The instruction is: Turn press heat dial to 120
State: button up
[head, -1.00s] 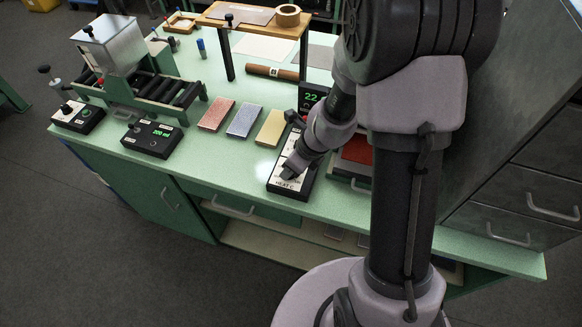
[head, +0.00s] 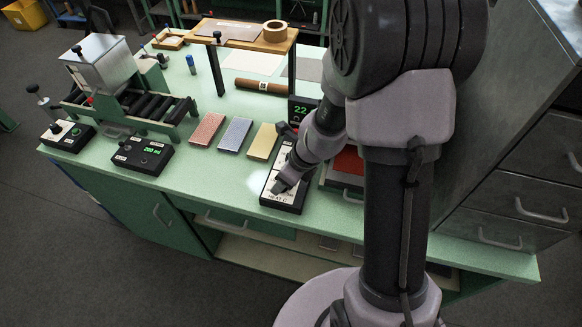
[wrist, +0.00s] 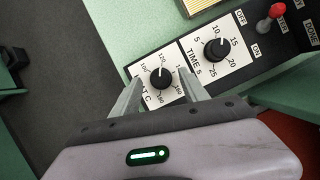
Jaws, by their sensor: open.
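The black heat dial (wrist: 162,78) sits on a white plate marked with numbers, 120 near its top in the wrist view. The exact direction of its pointer is too small to read surely. My gripper (wrist: 160,76) is open, with one finger on each side of the dial. I cannot tell whether the fingers touch it.
The time dial (wrist: 215,50) and a red-tipped toggle switch (wrist: 274,13) are on the same panel, right of the heat dial. A green-digit display (head: 301,111) stands behind. Coloured sample blocks (head: 262,142) lie left of the box.

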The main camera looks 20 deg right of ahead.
jog(key=p+v, duration=0.8)
jog(key=v, duration=0.8)
jog(key=shift+r+p, duration=0.25)
jog(key=shift+p, duration=0.05)
jog(key=s+a+r+n+t+b, duration=0.1)
jog(key=s+a+n+b, duration=0.3)
jog(key=n, duration=0.8)
jog(key=s+a+r+n+t+b, duration=0.1)
jog(key=s+a+n+b, duration=0.3)
jog(key=s+n+b, duration=0.5)
jog(key=r+n+b, duration=0.1)
jog(key=n+b, duration=0.1)
jog(key=n, duration=0.1)
jog(key=shift+s+a+r+h, duration=0.2)
jog(key=shift+a+r+h, duration=0.1)
jog(key=shift+h, duration=0.1)
